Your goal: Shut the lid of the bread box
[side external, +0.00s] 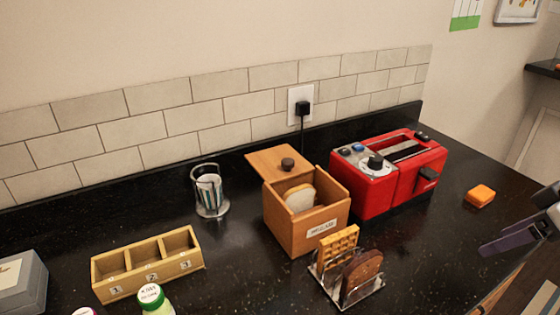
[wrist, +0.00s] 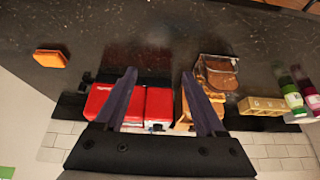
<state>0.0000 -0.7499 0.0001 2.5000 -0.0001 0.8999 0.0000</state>
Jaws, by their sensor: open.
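The bread box (side external: 283,232) is a wooden box with a small label on its front, standing mid-counter. Its wooden lid (side external: 266,160), with a dark round knob, is open and tilted back toward the wall. Bread slices show inside the box. In the wrist view the bread box (wrist: 186,110) is partly hidden behind a finger. My gripper (side external: 485,250) is at the right edge of the side view, well to the right of the box and apart from it. It also shows in the wrist view (wrist: 160,75), with its fingers spread and nothing between them.
A red toaster (side external: 375,190) stands right of the box, between it and my gripper. A rack (side external: 345,290) with toast and a waffle stands in front. An orange block (side external: 480,195) lies at right.

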